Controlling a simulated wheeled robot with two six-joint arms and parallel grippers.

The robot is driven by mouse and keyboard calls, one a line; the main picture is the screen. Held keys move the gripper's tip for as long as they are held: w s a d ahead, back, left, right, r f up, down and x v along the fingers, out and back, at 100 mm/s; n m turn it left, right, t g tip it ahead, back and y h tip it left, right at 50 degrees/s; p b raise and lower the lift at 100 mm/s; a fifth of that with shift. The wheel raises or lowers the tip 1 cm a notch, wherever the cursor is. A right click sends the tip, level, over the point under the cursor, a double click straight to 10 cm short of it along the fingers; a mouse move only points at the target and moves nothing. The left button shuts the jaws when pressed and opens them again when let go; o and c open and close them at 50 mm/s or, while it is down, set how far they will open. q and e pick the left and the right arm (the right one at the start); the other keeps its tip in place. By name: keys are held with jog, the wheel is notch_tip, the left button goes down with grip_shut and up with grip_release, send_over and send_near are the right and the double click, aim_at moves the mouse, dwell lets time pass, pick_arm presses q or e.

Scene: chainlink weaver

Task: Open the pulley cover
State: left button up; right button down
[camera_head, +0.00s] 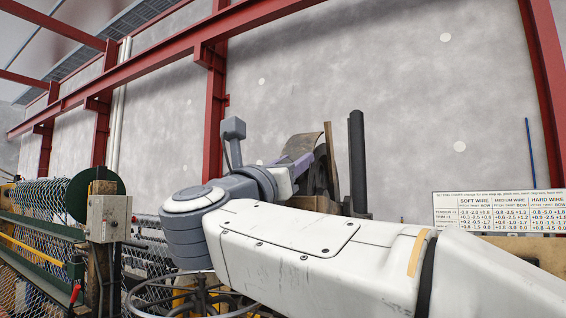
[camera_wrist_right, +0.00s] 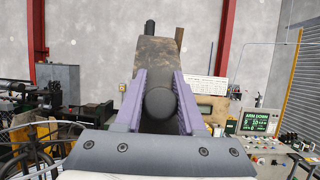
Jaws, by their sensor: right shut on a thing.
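The pulley cover is a worn tan-brown curved guard (camera_head: 302,146) just beyond my right gripper in the head view. In the right wrist view its scuffed brown face (camera_wrist_right: 155,58) rises ahead of the fingers. My right gripper (camera_head: 299,167) reaches it from the left, its purple fingers partly hidden by my wrist. In the right wrist view the gripper (camera_wrist_right: 160,76) has its fingers on both sides of a dark round-ended handle (camera_wrist_right: 160,103) and is shut on it. Where the handle meets the cover is hidden. My left gripper is not in view.
A dark upright post (camera_head: 357,160) stands right of the cover. A spoked wheel (camera_head: 190,297) lies below my wrist. A grey switch box (camera_head: 108,218) and chain-link mesh are at left. A control panel with a green-lit screen (camera_wrist_right: 259,122) stands at right in the wrist view.

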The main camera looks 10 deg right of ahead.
jog(key=shift+s+a+r+g+y+p, duration=0.15)
jog(key=shift+r+g+y+p, duration=0.1)
jog(key=shift+r+p, duration=0.15)
jog(key=shift+s+a+r+g+y+p, duration=0.1)
jog(key=shift+s+r+g+y+p, duration=0.05)
jog(key=shift+r+y+p, duration=0.15)
jog(key=r+g+p, duration=0.1)
jog(key=p, duration=0.1)
jog(key=r+g+y+p, duration=0.1)
jog(key=r+p, duration=0.1)
jog(key=s+r+g+y+p, duration=0.1)
jog(key=p, duration=0.2)
jog(key=shift+s+a+r+n+g, duration=0.1)
jog(key=shift+a+r+n+g, duration=0.2)
jog(key=shift+r, duration=0.05)
jog(key=shift+s+r+g+y+p, duration=0.1)
jog(key=shift+r+g+y+p, duration=0.55)
jog(key=shift+p, duration=0.4)
